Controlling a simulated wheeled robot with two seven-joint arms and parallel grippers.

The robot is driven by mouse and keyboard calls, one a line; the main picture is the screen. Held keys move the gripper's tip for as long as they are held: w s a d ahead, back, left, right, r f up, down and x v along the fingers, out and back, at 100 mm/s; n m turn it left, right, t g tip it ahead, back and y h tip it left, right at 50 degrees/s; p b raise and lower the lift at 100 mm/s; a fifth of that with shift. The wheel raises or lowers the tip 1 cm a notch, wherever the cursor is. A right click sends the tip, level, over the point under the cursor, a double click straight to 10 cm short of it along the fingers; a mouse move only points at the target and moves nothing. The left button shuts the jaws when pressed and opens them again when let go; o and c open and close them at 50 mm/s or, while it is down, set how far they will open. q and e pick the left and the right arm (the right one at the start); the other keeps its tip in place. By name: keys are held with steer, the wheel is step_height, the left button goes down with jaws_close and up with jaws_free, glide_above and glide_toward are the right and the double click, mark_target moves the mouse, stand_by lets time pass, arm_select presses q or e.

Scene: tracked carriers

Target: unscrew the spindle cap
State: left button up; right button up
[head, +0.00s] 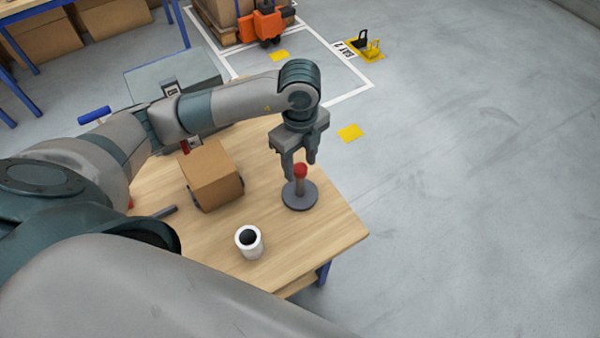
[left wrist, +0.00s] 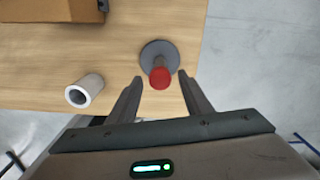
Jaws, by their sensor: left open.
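The spindle stands upright on the table, with a round dark grey base (head: 300,203) and a short post. Its red cap (head: 301,170) sits on top of the post. In the left wrist view the red cap (left wrist: 160,78) shows in front of the grey base (left wrist: 159,52), just beyond the fingertips and between their lines. My left gripper (head: 300,168) is open and points down over the spindle, with its fingers close above and around the cap's height. Whether a finger touches the cap cannot be told. My right gripper is not in view.
A white hollow roll (head: 249,242) stands near the table's front edge. A cardboard box (head: 211,175) on small wheels stands left of the spindle. The wooden table (head: 310,240) ends close to the right of the spindle. Open floor lies beyond.

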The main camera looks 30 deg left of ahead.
arm_select(q)
steer(key=shift+m, duration=0.4)
